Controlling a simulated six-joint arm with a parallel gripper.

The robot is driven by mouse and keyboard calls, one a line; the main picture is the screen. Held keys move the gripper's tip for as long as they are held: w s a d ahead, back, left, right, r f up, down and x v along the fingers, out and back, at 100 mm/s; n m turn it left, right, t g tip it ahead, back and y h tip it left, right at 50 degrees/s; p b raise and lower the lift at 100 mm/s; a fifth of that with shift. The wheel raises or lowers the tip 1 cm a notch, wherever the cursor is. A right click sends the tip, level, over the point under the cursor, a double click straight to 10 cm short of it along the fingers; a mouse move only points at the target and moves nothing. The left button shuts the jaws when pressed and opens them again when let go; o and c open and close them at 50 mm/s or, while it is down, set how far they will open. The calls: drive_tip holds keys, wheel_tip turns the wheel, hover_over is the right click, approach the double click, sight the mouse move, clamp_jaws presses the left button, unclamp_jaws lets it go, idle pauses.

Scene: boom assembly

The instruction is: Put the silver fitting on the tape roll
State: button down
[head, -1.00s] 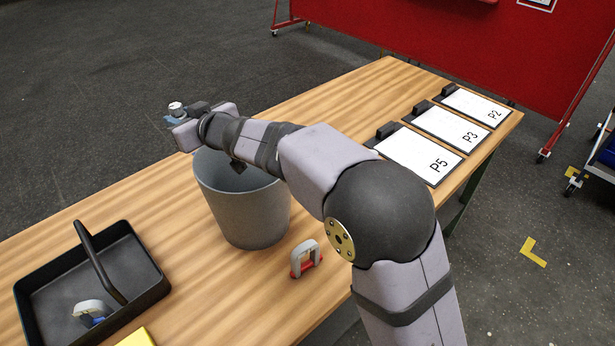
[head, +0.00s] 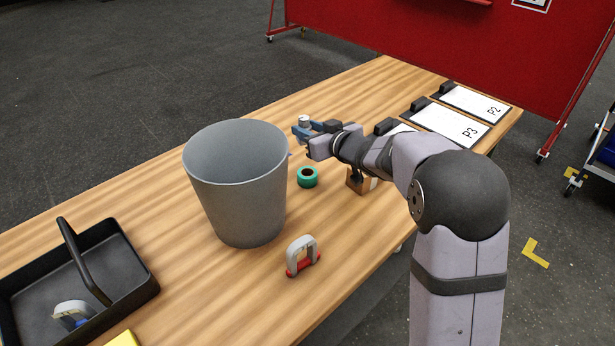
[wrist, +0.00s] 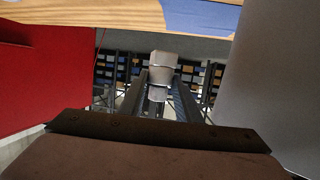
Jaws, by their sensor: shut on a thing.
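The silver fitting (head: 304,120) is in the jaws of my gripper (head: 306,129), which is shut on it and holds it above the table. In the wrist view the fitting (wrist: 160,75) sits upright between the two fingers (wrist: 160,98). The green tape roll (head: 308,177) lies flat on the table in the head view, below my gripper and apart from the fitting. Its dark centre shows and nothing is on top of it.
A tall grey bin (head: 238,195) stands just left of the tape roll. A brown box (head: 359,181) is to its right, partly under my arm. A grey and red object (head: 302,256) stands in front. A black handled tray (head: 120,262) is at the left; clipboards (head: 445,125) lie at the back right.

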drive_tip(key=shift+d+f, duration=0.4)
drive_tip(key=shift+d, duration=0.05)
hover_over(311, 176)
drive_tip(key=shift+f, duration=4.9)
drive_tip(key=shift+f, duration=0.2)
drive_tip(key=c, duration=1.3)
unclamp_jaws()
